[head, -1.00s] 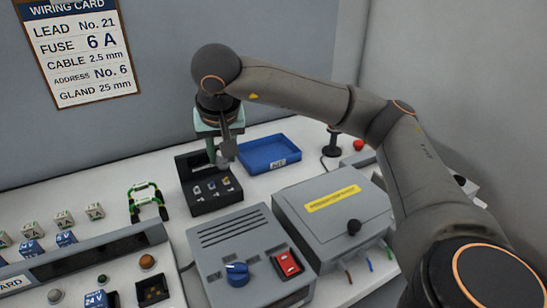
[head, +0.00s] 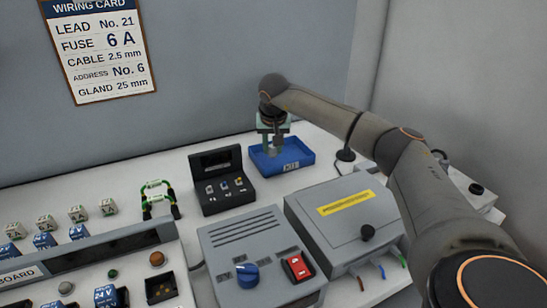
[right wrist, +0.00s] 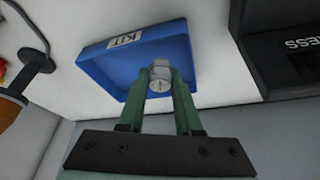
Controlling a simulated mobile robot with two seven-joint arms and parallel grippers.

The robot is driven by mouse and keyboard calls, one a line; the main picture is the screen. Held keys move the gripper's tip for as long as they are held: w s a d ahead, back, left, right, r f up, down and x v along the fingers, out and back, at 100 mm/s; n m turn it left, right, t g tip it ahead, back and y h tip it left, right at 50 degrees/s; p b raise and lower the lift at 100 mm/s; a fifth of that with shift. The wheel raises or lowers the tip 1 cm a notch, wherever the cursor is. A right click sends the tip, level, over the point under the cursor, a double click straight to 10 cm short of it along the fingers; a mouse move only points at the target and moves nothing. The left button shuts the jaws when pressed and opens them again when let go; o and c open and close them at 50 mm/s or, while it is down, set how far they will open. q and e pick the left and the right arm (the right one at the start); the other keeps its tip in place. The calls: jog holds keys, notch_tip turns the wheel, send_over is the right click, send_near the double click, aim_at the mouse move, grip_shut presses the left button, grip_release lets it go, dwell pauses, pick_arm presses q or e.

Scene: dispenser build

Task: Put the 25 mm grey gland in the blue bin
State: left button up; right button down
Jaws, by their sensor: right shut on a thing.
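My right gripper (head: 273,142) is shut on the grey gland (right wrist: 160,76), which has a pale hexagonal body and sits between the green fingertips in the right wrist view. The gland is hard to make out in the head view. The blue bin (head: 301,161) is a shallow tray marked KIT at the back of the bench, and it also shows in the right wrist view (right wrist: 106,68). My right gripper holds the gland over the left part of the bin; its exact height above the floor of the bin is unclear. My left gripper is not in view.
A black holder (head: 218,204) with several small parts stands left of the bin. A grey lidded box (head: 345,220) and a grey unit with a blue knob (head: 255,262) are in front. A black stand (head: 346,155) is right of the bin.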

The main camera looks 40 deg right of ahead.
aim_at(273, 156)
jog(key=shift+w+d+f, duration=0.2)
jog(key=shift+d+f, duration=0.05)
jog(key=shift+f, duration=0.15)
jog(key=shift+d+f, duration=0.15)
jog(key=shift+f, duration=1.55)
jog(key=c, duration=0.6)
grip_release()
jog(key=shift+f, duration=0.15)
jog(key=shift+w+r, duration=0.1)
jog(key=shift+r, duration=0.15)
jog(key=v, duration=1.2)
jog(key=shift+p, duration=0.3)
